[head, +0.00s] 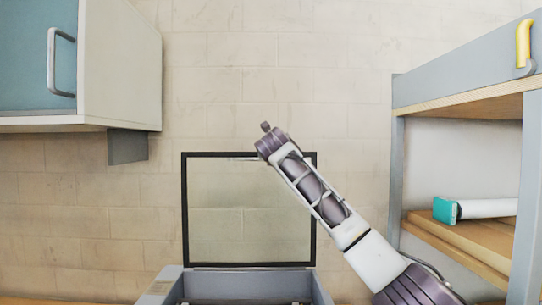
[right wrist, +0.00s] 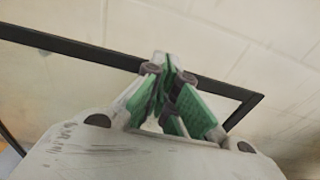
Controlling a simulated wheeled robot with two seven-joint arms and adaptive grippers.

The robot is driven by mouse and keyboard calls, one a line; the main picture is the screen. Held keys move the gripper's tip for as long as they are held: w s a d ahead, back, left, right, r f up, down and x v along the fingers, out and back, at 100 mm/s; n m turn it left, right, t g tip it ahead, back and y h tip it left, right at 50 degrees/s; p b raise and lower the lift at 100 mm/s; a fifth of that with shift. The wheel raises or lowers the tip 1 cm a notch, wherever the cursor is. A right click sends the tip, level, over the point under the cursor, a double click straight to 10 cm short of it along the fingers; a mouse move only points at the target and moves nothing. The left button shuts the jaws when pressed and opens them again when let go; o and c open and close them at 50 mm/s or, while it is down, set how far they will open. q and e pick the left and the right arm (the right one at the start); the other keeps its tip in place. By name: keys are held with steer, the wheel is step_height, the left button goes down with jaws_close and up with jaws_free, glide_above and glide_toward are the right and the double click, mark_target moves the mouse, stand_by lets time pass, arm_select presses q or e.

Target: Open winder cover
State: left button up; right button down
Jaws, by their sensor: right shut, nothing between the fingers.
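The winder cover (head: 215,210) is a clear panel in a black frame. In the head view it stands upright at the back of the grey laminator body (head: 245,287). My right arm crosses in front of its right side, and its wrist reaches near the frame's top edge. In the right wrist view my right gripper (right wrist: 168,62), with green finger pads, is shut and empty. Its fingertips overlap the black frame bar (right wrist: 75,47) of the cover; whether they touch it I cannot tell. My left gripper is not in view.
A wall cabinet (head: 120,65) with a metal handle hangs at the upper left. A shelf unit (head: 397,150) stands at the right, holding a white roll (head: 487,208) with a teal end. A brick wall is behind; the space left of the cover is clear.

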steer(key=shift+w+r, duration=0.1)
steer(key=shift+s, duration=0.25)
stand_by(0.6)
steer(key=s+r, duration=0.1)
steer(key=s, duration=1)
steer(key=shift+s, duration=0.3)
stand_by(0.3)
stand_by(0.6)
